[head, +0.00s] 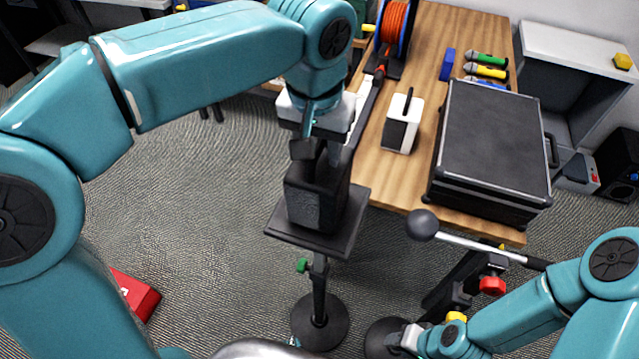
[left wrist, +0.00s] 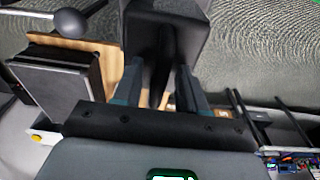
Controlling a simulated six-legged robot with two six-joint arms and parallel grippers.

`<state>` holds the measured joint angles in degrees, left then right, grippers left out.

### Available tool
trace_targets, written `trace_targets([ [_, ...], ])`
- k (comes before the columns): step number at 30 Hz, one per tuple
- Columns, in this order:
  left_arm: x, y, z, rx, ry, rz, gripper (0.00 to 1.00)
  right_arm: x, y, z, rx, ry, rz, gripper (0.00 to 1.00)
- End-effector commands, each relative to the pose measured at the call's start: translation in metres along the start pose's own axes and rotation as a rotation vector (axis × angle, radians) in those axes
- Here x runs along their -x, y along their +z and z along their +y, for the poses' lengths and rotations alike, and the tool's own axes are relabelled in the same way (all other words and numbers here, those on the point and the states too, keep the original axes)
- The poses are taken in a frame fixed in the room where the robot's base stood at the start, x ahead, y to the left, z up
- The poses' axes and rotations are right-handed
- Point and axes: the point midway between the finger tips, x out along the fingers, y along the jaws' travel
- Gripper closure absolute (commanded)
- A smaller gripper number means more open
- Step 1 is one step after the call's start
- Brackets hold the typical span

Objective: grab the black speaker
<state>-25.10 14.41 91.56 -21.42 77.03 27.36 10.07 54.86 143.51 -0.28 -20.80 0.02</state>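The black speaker (head: 318,200) stands upright on the small dark platform (head: 345,240) of a stand. My left gripper (head: 317,150) is right above the speaker, pointing down at its top. In the left wrist view the speaker (left wrist: 195,25) is just beyond the two fingers, which are spread apart. A dark upright part, perhaps the speaker's handle, shows in the gap between them. Whether the fingers touch it cannot be told. My right gripper (head: 400,340) is low at the bottom, beside a dark round base; its fingers are unclear.
A wooden table (head: 440,50) holds a black case (head: 490,145), a white-and-black box (head: 403,125), an orange cable reel (head: 393,25) and microphones (head: 486,70). A boom with a black ball (head: 422,225) reaches right of the speaker. A red box (head: 138,295) lies on the floor at left.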

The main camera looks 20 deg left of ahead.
Motion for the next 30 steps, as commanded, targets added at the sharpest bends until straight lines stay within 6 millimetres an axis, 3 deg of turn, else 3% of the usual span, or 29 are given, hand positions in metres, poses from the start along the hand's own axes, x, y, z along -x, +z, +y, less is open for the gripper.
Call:
trace_targets([
  [1, 0.0003, 0.0, 0.0001, 0.0, 0.0, 0.0, 0.72, 0.0, 0.0, 0.0, 0.0, 0.0, 0.0, 0.57],
  [3, 0.0004, 0.0001, 0.0002, 0.0, 0.0, 0.0, 0.94, 0.0, 0.0, 0.0, 0.0, 0.0, 0.0, 0.57],
  [4, 0.0004, 0.0001, 0.0002, 0.0, 0.0, 0.0, 1.0, 0.0, 0.0, 0.0, 0.0, 0.0, 0.0, 0.57],
  [30, 0.0006, -0.0002, 0.0, 0.0, 0.0, 0.001, 1.0, 0.0, 0.0, 0.0, 0.0, 0.0, 0.0, 0.57],
])
